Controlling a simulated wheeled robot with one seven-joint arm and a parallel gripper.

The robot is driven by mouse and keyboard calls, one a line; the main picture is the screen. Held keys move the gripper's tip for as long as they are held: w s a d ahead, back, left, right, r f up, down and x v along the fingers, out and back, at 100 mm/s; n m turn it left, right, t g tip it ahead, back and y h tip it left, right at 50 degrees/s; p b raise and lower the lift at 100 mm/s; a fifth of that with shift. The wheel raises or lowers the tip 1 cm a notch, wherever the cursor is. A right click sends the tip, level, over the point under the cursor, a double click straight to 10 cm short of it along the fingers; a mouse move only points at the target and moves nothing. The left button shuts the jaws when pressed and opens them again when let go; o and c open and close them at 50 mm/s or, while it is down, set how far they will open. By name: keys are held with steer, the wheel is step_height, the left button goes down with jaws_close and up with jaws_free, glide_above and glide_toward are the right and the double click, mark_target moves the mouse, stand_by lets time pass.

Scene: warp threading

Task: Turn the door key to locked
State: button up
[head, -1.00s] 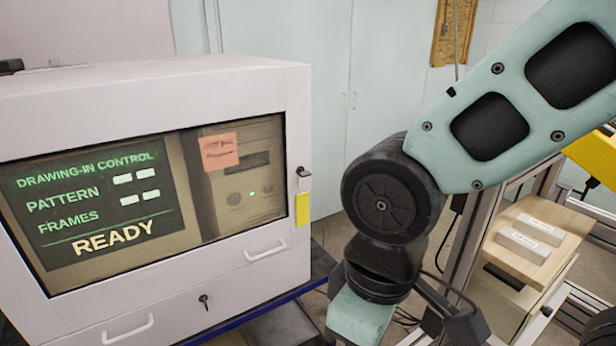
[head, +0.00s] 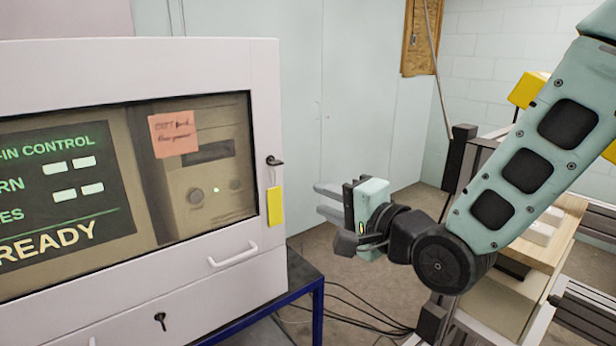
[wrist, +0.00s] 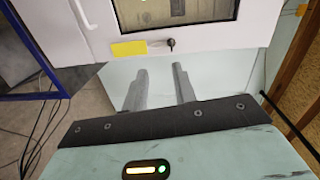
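The door key (head: 274,161) is a small dark key at the right edge of the white control cabinet's door (head: 262,120), with a yellow tag (head: 275,207) just below it. The key also shows in the wrist view (wrist: 171,44), beyond my fingertips, beside the tag (wrist: 129,49). My gripper (head: 319,199) is open and empty. It is to the right of the key and a little lower, with its two fingers pointing left toward the cabinet and apart from it. The wrist view also shows the fingers of my gripper (wrist: 160,68) spread with nothing between them.
A second dark key (head: 160,321) sits low on the cabinet front, below a white handle (head: 232,255). The cabinet stands on a blue-framed table (head: 300,285). Cables lie on the floor. A wooden-topped stand (head: 560,235) is at the right. Pale wall cupboards stand behind.

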steer(key=d+m+t, duration=0.1)
steer(key=p, duration=0.4)
glide_toward(279, 165)
steer(key=x, duration=0.9)
steer(key=shift+w+a, duration=0.1)
steer(key=shift+w, duration=0.1)
steer(key=shift+b, duration=0.3)
jaws_close()
